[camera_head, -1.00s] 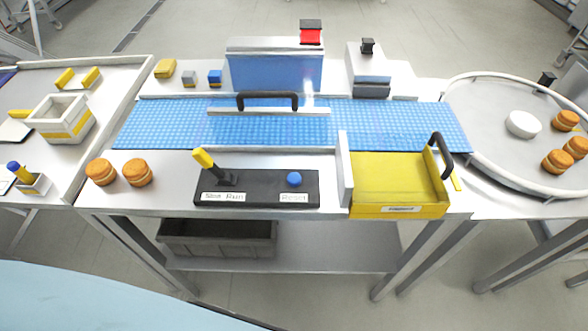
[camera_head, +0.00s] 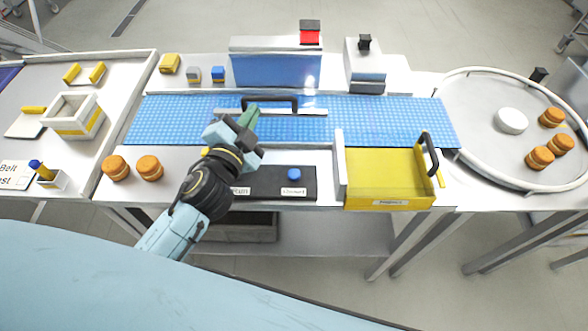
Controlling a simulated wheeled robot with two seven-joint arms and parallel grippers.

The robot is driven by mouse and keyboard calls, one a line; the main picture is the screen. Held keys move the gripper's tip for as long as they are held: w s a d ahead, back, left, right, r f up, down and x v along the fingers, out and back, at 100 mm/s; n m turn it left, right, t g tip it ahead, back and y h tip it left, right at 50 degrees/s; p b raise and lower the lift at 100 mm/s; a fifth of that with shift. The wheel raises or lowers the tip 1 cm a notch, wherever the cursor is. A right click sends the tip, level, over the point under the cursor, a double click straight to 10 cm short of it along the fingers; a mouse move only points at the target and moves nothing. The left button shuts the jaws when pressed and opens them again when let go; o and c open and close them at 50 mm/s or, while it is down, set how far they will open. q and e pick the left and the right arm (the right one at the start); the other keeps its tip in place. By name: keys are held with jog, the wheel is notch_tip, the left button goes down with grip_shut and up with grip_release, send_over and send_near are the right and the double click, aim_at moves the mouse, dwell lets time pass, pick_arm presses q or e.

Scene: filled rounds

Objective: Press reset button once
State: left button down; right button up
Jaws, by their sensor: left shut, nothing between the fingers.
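The reset button (camera_head: 294,174) is a round blue knob on the right part of a black control panel (camera_head: 268,188), above a small white label. My left gripper (camera_head: 246,116) is shut and empty. It is up and to the left of the button in the picture, apart from it, over the near side of the blue belt. My right gripper is not in view.
A blue belt (camera_head: 380,118) with a black-handled gate (camera_head: 270,102) runs behind the panel. A yellow tray (camera_head: 385,172) with a black handle stands right of the panel. Two filled rounds (camera_head: 149,168) lie to the left. A round table (camera_head: 478,130) is at the right.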

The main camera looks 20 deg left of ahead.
pick_arm(q)
jog(key=d+r+m+g+h, duration=0.3)
jog(key=d+m+h, duration=0.35)
jog(key=m, duration=0.35)
jog(key=d+r+m+g+h, duration=0.25)
jog(key=d+m+h, duration=0.35)
jog(key=m+h, duration=0.3)
jog(key=a+f+m+g+y+p, duration=0.1)
jog(key=a+f+m+g+y, duration=0.3)
jog(key=f+m+g+y, duration=0.3)
notch_tip(320, 180, down, 4)
jog(key=m+g, duration=0.1)
jog(key=m, duration=0.1)
jog(key=shift+w+a+r+m+y, duration=0.15)
jog(key=shift+a+m+y, duration=0.15)
jog(key=shift+y, duration=0.05)
jog(key=b, duration=0.7)
send_over(290, 174)
notch_tip(290, 174, down, 8)
jog(key=shift+r, duration=0.1)
jog(key=shift+f, duration=0.45)
